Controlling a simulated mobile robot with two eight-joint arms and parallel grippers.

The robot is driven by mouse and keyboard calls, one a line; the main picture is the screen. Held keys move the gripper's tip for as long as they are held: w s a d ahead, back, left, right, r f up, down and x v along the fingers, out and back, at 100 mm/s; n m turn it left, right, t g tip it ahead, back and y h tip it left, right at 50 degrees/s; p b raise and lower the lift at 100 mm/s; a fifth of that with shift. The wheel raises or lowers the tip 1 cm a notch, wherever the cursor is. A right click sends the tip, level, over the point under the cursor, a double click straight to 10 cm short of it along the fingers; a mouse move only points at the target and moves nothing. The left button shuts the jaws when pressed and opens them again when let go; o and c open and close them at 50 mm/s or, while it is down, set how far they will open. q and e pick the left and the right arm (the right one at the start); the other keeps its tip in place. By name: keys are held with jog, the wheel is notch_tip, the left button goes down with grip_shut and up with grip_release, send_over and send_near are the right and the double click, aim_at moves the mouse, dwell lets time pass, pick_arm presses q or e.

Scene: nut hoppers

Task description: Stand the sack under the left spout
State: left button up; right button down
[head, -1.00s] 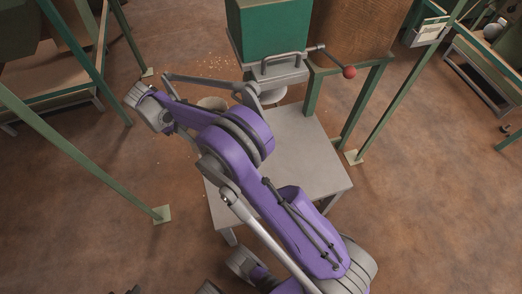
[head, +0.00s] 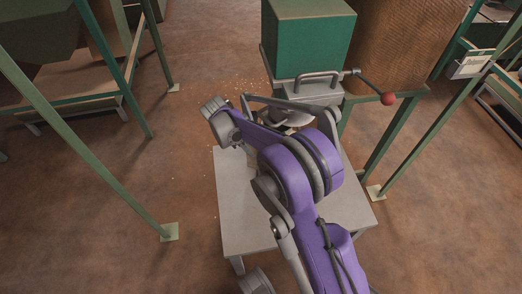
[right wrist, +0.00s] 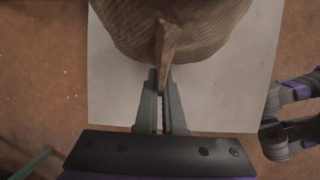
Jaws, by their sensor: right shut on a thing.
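In the right wrist view, my right gripper (right wrist: 160,82) is shut on a raised fold at the near side of the brown, striped sack (right wrist: 192,38). The sack is in front of the pale table top, and I cannot tell whether it touches it. In the head view the arm hides the gripper and nearly all of the sack. A grey spout (head: 299,116) shows partly under the green hopper (head: 308,42), behind my right arm. I see no second spout.
The pale table (head: 245,215) stands below the hopper, with bare top at its front left. A lever with a red knob (head: 388,98) sticks out right of the hopper. A brown woven bin (head: 408,45) and green posts (head: 95,150) stand around. Bits lie scattered on the floor.

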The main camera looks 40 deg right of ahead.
jog(key=d, duration=0.1)
jog(key=s+d+f, duration=0.1)
jog(key=s+d+b, duration=0.1)
jog(key=d, duration=0.1)
jog(key=shift+f, duration=0.3)
jog(key=shift+s+f, duration=0.1)
jog(key=c, duration=1)
grip_release()
